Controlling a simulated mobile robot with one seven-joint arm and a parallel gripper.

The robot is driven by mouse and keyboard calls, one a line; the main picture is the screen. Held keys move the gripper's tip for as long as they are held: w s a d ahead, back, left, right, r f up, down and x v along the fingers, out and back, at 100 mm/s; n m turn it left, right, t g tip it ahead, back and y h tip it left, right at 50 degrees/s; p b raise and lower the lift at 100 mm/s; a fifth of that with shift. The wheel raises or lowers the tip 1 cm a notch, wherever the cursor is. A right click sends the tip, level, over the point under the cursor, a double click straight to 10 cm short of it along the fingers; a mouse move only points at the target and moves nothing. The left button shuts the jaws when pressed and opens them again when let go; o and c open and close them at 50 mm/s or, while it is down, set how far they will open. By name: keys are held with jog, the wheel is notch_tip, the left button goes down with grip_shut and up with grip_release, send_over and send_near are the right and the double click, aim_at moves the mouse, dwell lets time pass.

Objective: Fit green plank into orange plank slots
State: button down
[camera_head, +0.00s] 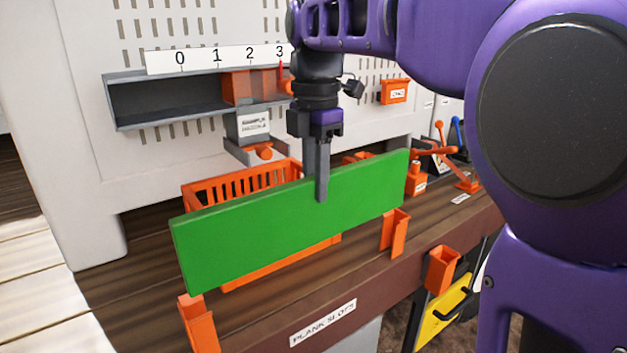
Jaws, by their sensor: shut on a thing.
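The long green plank (270,225) is held on its edge, with its broad face toward me. My gripper (321,190) is shut on its upper edge, a little right of the plank's middle. The left orange slot (198,322) stands at the table's front edge, just below the plank's lower left corner. The right orange slot (396,232) stands near the plank's lower edge on the right. I cannot tell whether the plank touches either slot; it appears above them. A label reading "PLANK SLOTS" (323,323) is on the table's front face.
An orange basket (240,184) stands behind the plank, partly hidden. A grey rail with a 0 to 3 scale (165,98) is on the pegboard. Orange and blue levers (457,135) stand at the right. An orange holder (441,269) and yellow panel (440,312) are at the front right.

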aim_at(315, 243)
jog(key=shift+w+a+f, duration=0.15)
jog(key=shift+a+f, duration=0.05)
jog(key=shift+f, duration=0.25)
jog(key=shift+d+f+b, duration=0.1)
jog(key=shift+f+b, duration=0.85)
jog(key=shift+b, duration=0.35)
jog(key=shift+f+b, duration=2.8)
jog(key=shift+f, duration=1.9)
jog(key=shift+f, duration=0.1)
jog(key=c, duration=0.6)
grip_release()
jog(key=shift+c, duration=0.2)
